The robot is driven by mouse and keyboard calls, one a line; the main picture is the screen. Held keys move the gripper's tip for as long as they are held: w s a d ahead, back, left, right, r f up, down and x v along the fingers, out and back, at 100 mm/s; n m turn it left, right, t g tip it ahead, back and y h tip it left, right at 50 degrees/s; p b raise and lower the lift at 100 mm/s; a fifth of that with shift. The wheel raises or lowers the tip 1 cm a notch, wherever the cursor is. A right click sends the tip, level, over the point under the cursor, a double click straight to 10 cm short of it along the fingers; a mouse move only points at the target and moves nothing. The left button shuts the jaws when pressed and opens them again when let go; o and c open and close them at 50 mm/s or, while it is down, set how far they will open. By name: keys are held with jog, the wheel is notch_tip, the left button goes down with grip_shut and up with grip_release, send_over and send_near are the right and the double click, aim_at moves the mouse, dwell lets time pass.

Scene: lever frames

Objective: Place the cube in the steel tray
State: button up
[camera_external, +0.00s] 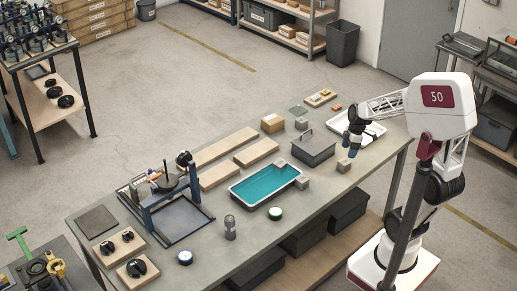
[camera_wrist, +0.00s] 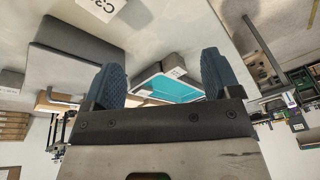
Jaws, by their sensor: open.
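Several small grey-beige cubes are on the workbench. One cube (camera_external: 343,166) sits just below my gripper (camera_external: 350,150), apart from it. Another cube (camera_external: 302,183) is beside the teal-lined tray (camera_external: 244,204), and one (camera_external: 282,162) is at that tray's far edge. Another cube (camera_external: 301,124) stands behind the dark lidded box. A pale, shiny tray (camera_external: 373,136) lies behind my gripper; which tray is the steel one I cannot tell for sure. In the wrist view my gripper (camera_wrist: 162,80) is open, its blue fingers apart, with the teal tray (camera_wrist: 180,88) showing beyond between them.
A dark lidded box (camera_external: 314,151) stands left of my gripper. A cardboard box (camera_external: 272,124), wooden boards (camera_external: 220,175), a metal-framed fixture (camera_external: 178,205), a cylinder (camera_external: 230,228) and small round lids (camera_external: 275,213) occupy the bench. The bench's near right strip is mostly free.

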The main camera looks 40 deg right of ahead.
aim_at(345, 161)
jog(key=w+d+f+n, duration=0.1)
jog(key=d+f+n, duration=0.1)
jog(key=w+d+f+n+y, duration=0.1)
jog(key=d+f, duration=0.1)
jog(key=f, duration=0.1)
jog(key=w+d+f+n, duration=0.2)
jog(key=shift+d+f+n+y, duration=0.25)
jog(key=shift+f+n+y, duration=0.05)
jog(key=shift+f+y, duration=0.1)
jog(key=shift+x, duration=1.25)
jog(key=shift+f, duration=0.1)
jog(key=shift+x, duration=2.5)
